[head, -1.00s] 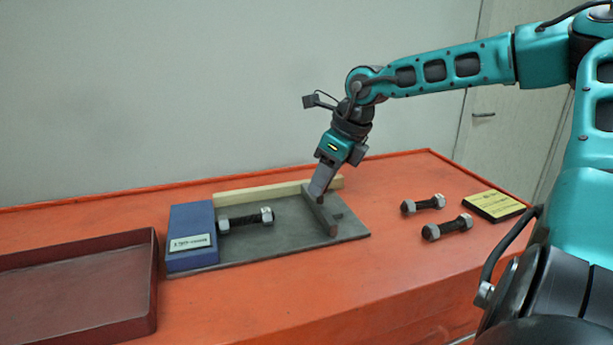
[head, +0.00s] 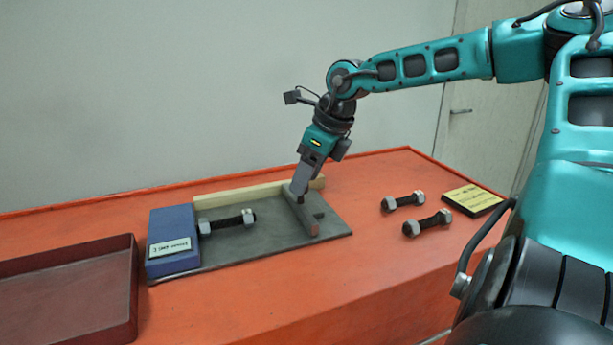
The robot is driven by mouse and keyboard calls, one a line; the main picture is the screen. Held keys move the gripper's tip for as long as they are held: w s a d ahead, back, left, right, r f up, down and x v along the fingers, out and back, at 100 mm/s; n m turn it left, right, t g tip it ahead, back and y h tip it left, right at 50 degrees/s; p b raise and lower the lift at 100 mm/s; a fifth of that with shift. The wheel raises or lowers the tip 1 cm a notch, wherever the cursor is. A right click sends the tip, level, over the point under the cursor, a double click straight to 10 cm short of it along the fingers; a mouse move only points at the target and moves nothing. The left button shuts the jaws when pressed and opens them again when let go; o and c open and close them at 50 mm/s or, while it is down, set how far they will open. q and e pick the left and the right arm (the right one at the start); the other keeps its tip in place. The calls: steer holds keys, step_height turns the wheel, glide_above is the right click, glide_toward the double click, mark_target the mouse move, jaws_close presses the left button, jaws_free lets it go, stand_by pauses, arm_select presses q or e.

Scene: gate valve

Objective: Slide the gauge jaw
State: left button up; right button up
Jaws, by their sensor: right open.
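The gauge stands on a grey base plate (head: 262,246) with a blue block (head: 173,243) fixed at its left end. The gauge jaw (head: 306,220), a grey bar, stands across the plate towards its right end. A dark bolt with light nuts (head: 227,222) lies between the block and the jaw, its left end close to the block and its right end apart from the jaw. My right gripper (head: 299,193) is open, pointing down at the far part of the jaw. Its fingers hide that part, and I cannot tell whether they touch it. My left gripper is out of view.
A pale wooden strip (head: 240,194) runs behind the plate. Two more bolts (head: 403,202) (head: 428,223) lie to the right, beside a yellow-topped plaque (head: 472,198). A dark red tray (head: 125,305) is at the left. The orange table (head: 290,300) is clear in front of the plate.

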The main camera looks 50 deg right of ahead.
steer(key=v, duration=1.2)
